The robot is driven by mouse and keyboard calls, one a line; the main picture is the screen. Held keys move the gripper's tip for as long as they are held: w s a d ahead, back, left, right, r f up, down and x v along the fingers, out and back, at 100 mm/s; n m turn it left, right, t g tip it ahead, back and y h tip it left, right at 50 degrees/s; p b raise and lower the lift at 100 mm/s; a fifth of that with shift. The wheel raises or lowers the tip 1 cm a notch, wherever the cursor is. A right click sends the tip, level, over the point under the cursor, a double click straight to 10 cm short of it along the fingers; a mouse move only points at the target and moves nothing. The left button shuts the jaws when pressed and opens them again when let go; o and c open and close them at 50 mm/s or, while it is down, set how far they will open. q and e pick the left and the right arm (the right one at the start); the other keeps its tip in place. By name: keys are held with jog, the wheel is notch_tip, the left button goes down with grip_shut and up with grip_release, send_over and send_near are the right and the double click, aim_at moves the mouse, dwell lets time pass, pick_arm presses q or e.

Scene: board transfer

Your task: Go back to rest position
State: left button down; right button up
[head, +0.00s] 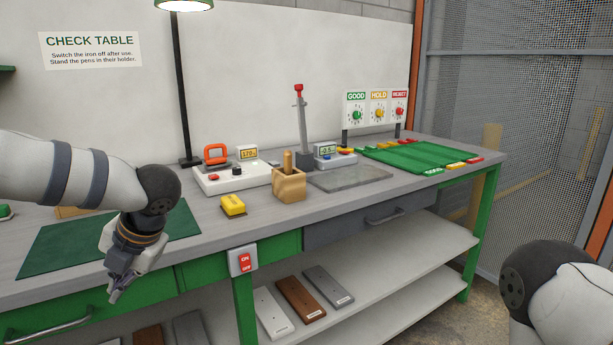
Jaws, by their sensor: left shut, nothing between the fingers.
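My left gripper (118,292) hangs in front of the workbench's front edge at the left, fingers pointing down. It is shut and holds nothing. Behind it a dark green mat (62,244) lies on the bench top, partly hidden by my left arm. My right arm shows only in part at the lower right corner, and its gripper is out of view.
Boards (300,299) lie on the shelf below. A mesh fence (530,140) stands right.

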pick_arm(q)
notch_tip(320, 180, down, 9)
jog(key=m+t+y, duration=0.2)
jog(key=m, duration=0.5)
jog(key=s+d+f+m+t+h, duration=0.1)
jog(key=s+d+f+m+h, duration=0.15)
jog(key=f+m, duration=0.35)
jog(key=s+d+f+m+t+h, duration=0.1)
jog(key=s+d+f+m, duration=0.1)
jog(key=s+f+m, duration=0.35)
jog(key=s+d+f+m+g+h, duration=0.1)
jog(key=s+f+m+g, duration=0.1)
jog(key=s+m, duration=0.3)
jog(key=s+d+f+m+g+h, duration=0.2)
jog(key=s+m, duration=0.4)
jog(key=s, duration=0.8)
jog(key=s+d+f+m+g+h, duration=0.2)
jog(key=s+m, duration=0.3)
jog(key=s, duration=0.5)
jog(key=shift+s+f+g, duration=0.15)
jog(key=shift+f+g, duration=0.25)
jog(key=shift+f, duration=0.2)
